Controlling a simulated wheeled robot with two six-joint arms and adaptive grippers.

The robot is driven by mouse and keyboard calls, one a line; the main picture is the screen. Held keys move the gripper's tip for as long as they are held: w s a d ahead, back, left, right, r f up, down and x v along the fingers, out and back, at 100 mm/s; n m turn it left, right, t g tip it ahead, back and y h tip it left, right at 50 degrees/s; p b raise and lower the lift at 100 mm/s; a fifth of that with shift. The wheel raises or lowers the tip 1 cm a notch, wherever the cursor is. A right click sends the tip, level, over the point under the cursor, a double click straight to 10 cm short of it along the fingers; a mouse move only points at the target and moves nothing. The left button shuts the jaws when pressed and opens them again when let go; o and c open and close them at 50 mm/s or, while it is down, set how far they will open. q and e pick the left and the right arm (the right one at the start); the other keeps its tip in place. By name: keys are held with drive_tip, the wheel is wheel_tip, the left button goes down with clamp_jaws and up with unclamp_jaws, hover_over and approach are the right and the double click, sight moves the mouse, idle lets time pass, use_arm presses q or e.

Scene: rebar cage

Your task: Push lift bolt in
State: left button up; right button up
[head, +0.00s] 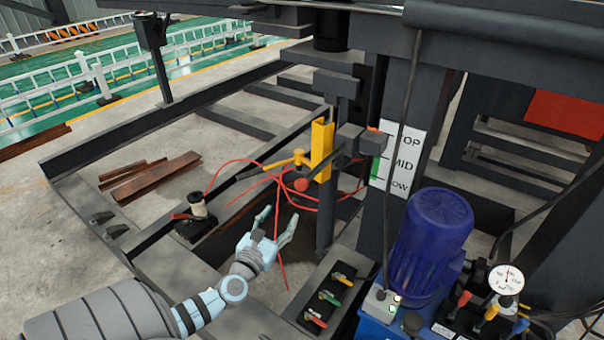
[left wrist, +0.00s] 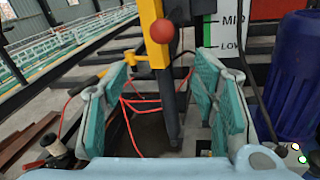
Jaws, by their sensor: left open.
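A yellow upright bracket (head: 321,140) stands on the dark post beside the level scale. A red ball knob (head: 301,185) sits at its lower end and also shows in the left wrist view (left wrist: 162,31). A yellow lever (head: 284,161) with a dark grip reaches left from it. I cannot tell for sure which of these is the lift bolt, or how far in it is. My left gripper (head: 278,216) is open and empty, below and left of the knob and apart from it. In the left wrist view the knob is above the gap between the fingers. My right gripper is out of view.
A scale plate (head: 400,153) marked MID and LOW is right of the bracket. A blue motor (head: 430,245), a gauge (head: 506,279) and a lever panel (head: 327,295) stand at lower right. Red hoses (head: 245,163) hang behind the gripper. Dark frame beams (head: 165,120) lie left.

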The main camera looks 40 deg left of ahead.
sight(298, 189)
use_arm(q)
drive_tip(key=b+x, duration=0.1)
drive_tip(key=x, duration=0.6)
drive_tip(key=b+x, duration=0.2)
drive_tip(key=x, duration=0.4)
drive_tip(key=shift+w+d+r, duration=0.1)
drive_tip(key=shift+w+r, duration=0.1)
drive_tip(key=shift+w, duration=0.3)
drive_tip(key=shift+w+r+b, duration=0.1)
drive_tip(key=shift+w+b, duration=0.2)
drive_tip(key=shift+b, duration=0.05)
clamp_jaws()
